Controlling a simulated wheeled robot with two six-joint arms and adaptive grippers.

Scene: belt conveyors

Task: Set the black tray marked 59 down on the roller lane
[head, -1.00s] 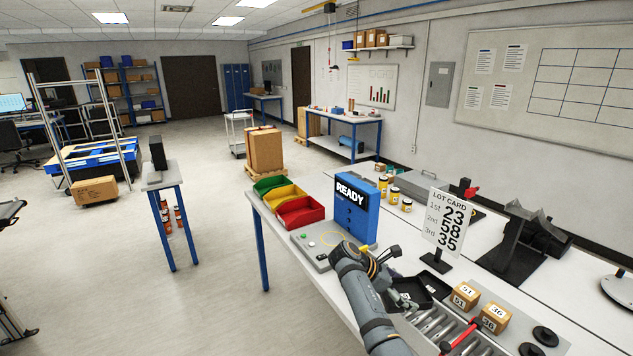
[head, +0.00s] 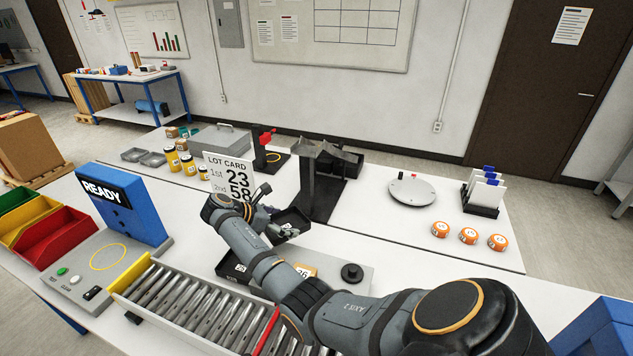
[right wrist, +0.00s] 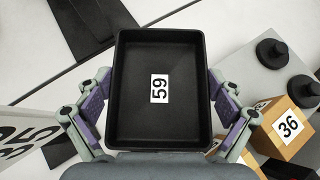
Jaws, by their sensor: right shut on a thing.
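The black tray marked 59 (right wrist: 136,60) fills the middle of the right wrist view, open side up and empty inside. My right gripper (right wrist: 160,106) is shut on it, with purple-padded fingers against its two sides. In the head view this tray (head: 294,217) shows beyond my right wrist, in front of the black stand; my right gripper (head: 279,222) is partly hidden there by the arm. The roller lane (head: 190,303) lies at the front left, its rollers bare where visible; my right arm hides its right end. My left gripper is not in view.
Another black tray (head: 232,270) is partly hidden behind my arm. A box marked 36 (right wrist: 289,125) and black knobbed discs (head: 352,273) sit on a grey plate. The lot card (head: 228,168), black stand (head: 322,185) and READY box (head: 125,205) stand nearby.

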